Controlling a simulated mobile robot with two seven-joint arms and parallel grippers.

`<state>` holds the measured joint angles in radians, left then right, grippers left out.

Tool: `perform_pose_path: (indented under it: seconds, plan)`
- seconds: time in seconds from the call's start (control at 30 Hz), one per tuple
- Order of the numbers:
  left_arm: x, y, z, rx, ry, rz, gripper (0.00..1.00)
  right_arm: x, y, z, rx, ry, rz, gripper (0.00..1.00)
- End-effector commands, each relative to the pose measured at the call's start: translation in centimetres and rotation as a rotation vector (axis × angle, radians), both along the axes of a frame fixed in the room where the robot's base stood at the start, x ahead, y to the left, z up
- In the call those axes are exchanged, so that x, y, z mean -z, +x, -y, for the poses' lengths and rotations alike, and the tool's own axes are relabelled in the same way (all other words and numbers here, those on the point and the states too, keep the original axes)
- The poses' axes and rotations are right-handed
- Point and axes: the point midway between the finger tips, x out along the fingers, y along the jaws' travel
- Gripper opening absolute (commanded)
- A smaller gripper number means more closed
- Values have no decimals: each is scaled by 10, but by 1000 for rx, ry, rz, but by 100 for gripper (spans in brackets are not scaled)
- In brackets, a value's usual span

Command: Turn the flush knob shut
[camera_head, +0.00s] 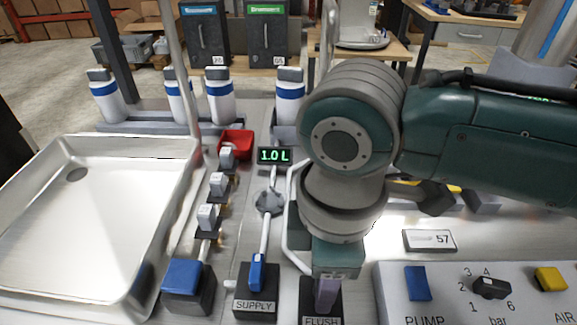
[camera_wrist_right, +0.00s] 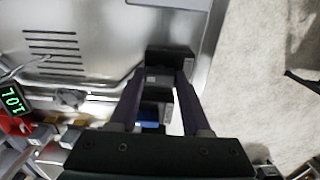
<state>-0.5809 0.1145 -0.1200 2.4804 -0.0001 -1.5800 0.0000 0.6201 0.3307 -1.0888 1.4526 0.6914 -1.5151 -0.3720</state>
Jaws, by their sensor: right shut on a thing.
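My right gripper (camera_head: 326,292) reaches down over the black block labelled FLUSH (camera_head: 321,318) at the bottom of the head view. In the right wrist view its two dark fingers (camera_wrist_right: 167,78) close around the flush knob (camera_wrist_right: 158,80), a small grey-and-dark piece between them. The head view hides the knob behind the gripper, so I cannot tell which way it points. My left gripper is in neither view.
The SUPPLY valve (camera_head: 256,272) with a blue handle stands just left of FLUSH. A metal tray (camera_head: 150,148) lies left. A panel with PUMP button (camera_head: 418,284) sits right.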

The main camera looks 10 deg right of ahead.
Motion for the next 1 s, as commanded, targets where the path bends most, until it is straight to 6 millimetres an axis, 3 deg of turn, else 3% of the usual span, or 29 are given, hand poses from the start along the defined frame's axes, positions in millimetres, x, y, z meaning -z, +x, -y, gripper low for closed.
perform_pose_path:
  seconds: [0.23, 0.67, 1.0]
  plan:
    - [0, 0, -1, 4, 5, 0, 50, 0, 0, 0, 0, 0, 0, 0]
    - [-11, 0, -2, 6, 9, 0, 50, -3, 0, 0, 69, 2, -2, 0]
    - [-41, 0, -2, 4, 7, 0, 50, -5, -1, -1, 328, 2, -5, 0]
